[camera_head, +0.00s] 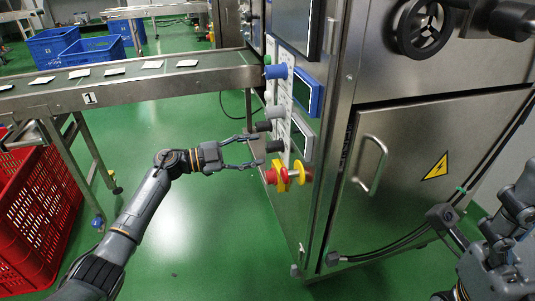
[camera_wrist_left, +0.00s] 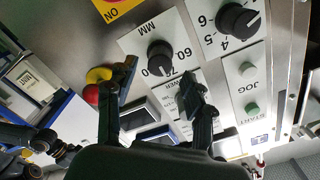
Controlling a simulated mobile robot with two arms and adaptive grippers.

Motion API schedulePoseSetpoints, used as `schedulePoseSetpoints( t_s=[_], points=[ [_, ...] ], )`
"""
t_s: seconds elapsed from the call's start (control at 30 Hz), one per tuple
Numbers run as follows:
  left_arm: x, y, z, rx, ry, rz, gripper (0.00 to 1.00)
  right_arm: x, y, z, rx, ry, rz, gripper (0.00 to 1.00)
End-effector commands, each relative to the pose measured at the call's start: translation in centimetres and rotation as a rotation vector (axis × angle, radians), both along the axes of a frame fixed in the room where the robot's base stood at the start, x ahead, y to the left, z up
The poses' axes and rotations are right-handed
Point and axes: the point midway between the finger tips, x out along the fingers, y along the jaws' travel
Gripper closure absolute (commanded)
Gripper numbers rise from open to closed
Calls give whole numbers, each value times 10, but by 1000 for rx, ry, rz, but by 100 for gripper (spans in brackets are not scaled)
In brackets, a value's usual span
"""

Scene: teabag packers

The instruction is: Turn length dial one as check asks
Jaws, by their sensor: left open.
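A black dial (camera_wrist_left: 160,56) marked MM, with figures such as 60 and 70 around it, is on a white plate of the machine's panel in the left wrist view. A second black dial (camera_wrist_left: 238,20) with figures 4, 5 and 6 is to its right. No "one" label is readable on either. Two black knobs also show side-on in the head view, an upper one (camera_head: 263,126) and a lower one (camera_head: 274,146). My left gripper (camera_head: 260,151) is open and empty, its fingers pointing at the panel near the lower knob. My right arm (camera_head: 500,250) is at the right edge.
A red and yellow emergency stop (camera_head: 276,176) sticks out just below the left gripper. A blue knob (camera_head: 276,71) is above. JOG (camera_wrist_left: 248,69) and START (camera_wrist_left: 251,108) buttons are beside the dials.

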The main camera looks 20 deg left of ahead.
Motion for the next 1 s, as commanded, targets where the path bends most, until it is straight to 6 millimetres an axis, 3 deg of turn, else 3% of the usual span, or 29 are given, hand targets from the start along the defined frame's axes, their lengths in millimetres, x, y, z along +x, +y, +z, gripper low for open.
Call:
schedulePoseSetpoints(
  t_s=[0.23, 0.63, 0.67, 0.9, 1.0],
  points=[
    [20, -30, -2, -2, -1, 1, 47, -5, 1, 5, -3, -47, -3, 27],
    [25, -37, 0, -1, 1, 1, 47, -6, 2, 9, -4, -57, -3, 27],
    [25, -37, 0, 0, 1, 1, 49, -6, 2, 9, -4, -57, -3, 27],
    [25, -37, 0, 0, 1, 1, 98, -6, 2, 9, -4, -57, -3, 27],
    [25, -37, 0, 1, 0, 1, 100, -6, 2, 9, -4, -57, -3, 27]
  ],
)
